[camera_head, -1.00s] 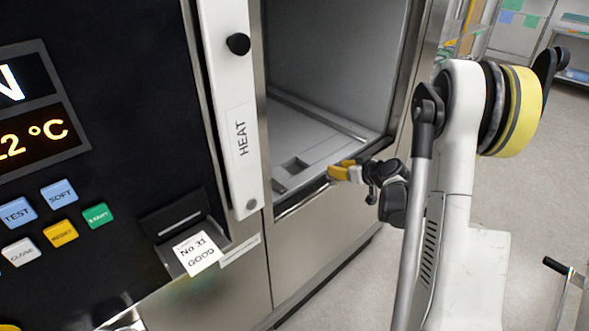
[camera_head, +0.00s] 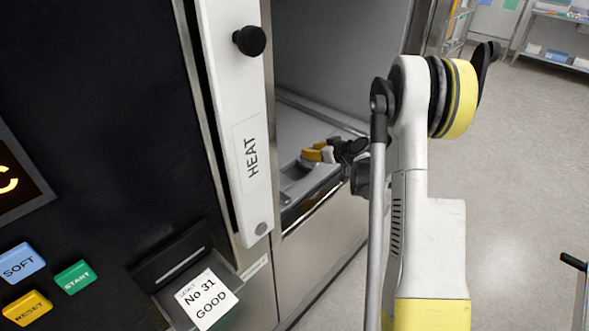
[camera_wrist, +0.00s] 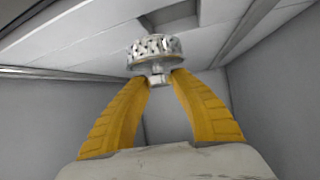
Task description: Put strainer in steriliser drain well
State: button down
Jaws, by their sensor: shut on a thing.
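The strainer (camera_wrist: 155,50) is a small perforated metal disc with a stem and knob. My gripper (camera_wrist: 160,82) is shut on its knob, between the two yellow fingers. In the head view my gripper (camera_head: 317,153) is inside the open steriliser chamber, just above its floor near the front edge. The strainer (camera_head: 306,163) shows there only as a small grey shape under the fingers. The drain well (camera_head: 290,172) is a square recess in the chamber floor, partly hidden. In the wrist view the well (camera_wrist: 175,14) lies just beyond the strainer; whether they touch I cannot tell.
The steriliser's white door edge marked HEAT (camera_head: 250,150), with a black knob (camera_head: 250,41), stands left of the opening. A black control panel (camera_head: 100,130) and a card reading No 31 GOOD (camera_head: 206,298) are farther left. Open floor (camera_head: 520,150) lies to the right.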

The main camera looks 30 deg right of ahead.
jog(key=w+a+f, duration=0.1)
jog(key=w+a, duration=0.1)
jog(key=w+a+f+b, duration=0.1)
jog(key=a+f, duration=0.1)
jog(key=shift+w+f+b, duration=0.2)
jog(key=shift+w+b, duration=0.1)
jog(key=shift+w, duration=0.1)
jog(key=shift+f+b, duration=0.95)
jog(key=shift+f, duration=1.05)
jog(key=shift+f, duration=0.1)
jog(key=c, duration=1.2)
grip_release()
jog(key=shift+o, duration=0.2)
